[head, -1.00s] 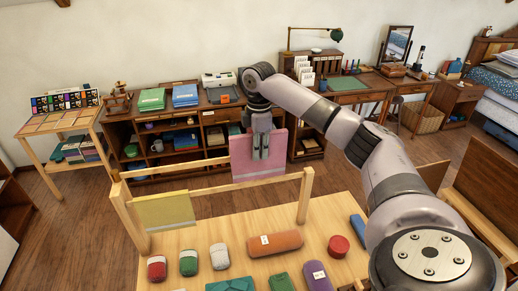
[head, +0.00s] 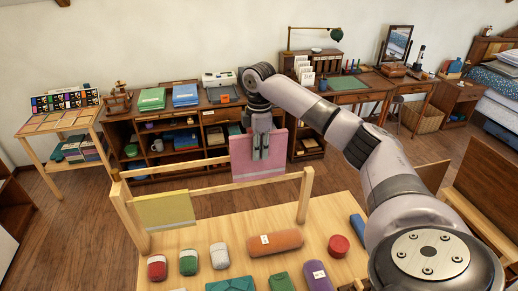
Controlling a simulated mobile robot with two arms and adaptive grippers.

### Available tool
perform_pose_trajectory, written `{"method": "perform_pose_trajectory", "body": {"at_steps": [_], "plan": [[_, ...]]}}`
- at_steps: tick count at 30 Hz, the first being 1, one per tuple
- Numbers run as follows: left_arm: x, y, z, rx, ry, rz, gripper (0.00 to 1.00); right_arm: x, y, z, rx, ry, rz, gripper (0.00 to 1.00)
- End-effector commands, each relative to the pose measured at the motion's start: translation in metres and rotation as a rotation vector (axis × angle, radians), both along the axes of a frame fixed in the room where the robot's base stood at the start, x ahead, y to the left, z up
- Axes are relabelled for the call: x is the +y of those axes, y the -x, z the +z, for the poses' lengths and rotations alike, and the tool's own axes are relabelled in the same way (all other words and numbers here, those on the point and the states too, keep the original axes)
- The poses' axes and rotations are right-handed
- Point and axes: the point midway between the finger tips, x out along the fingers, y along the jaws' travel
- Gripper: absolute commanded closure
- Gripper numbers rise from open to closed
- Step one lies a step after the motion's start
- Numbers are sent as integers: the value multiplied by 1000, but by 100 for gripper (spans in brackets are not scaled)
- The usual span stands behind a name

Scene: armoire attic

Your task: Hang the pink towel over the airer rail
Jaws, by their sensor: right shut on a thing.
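The pink towel (head: 242,158) hangs down from my right gripper (head: 260,154), which is shut on it near the middle of its upper part. The wooden airer (head: 129,205) stands at the left and back of the light wooden table. The towel's lower edge, with a pale stripe, is at about the height of the front rail (head: 215,186) in the head view. I cannot tell whether the towel touches the rail or is in front of it or behind it. A yellow-green towel (head: 164,209) hangs over the rail's left part. My left gripper is not in view.
On the table (head: 190,268) lie a red-and-white item (head: 157,268), a green-and-white one (head: 188,262), a beige one (head: 219,256), an orange roll (head: 275,243), a red round item (head: 338,246) and a purple item (head: 317,276). A shelf cabinet (head: 215,117) stands behind.

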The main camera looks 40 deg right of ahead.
Motion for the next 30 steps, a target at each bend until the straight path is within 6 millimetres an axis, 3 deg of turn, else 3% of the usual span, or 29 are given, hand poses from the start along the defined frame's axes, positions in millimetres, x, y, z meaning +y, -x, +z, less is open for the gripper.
{"method": "perform_pose_trajectory", "body": {"at_steps": [30], "plan": [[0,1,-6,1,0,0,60,0,0,-26,0,0,0,100]]}}
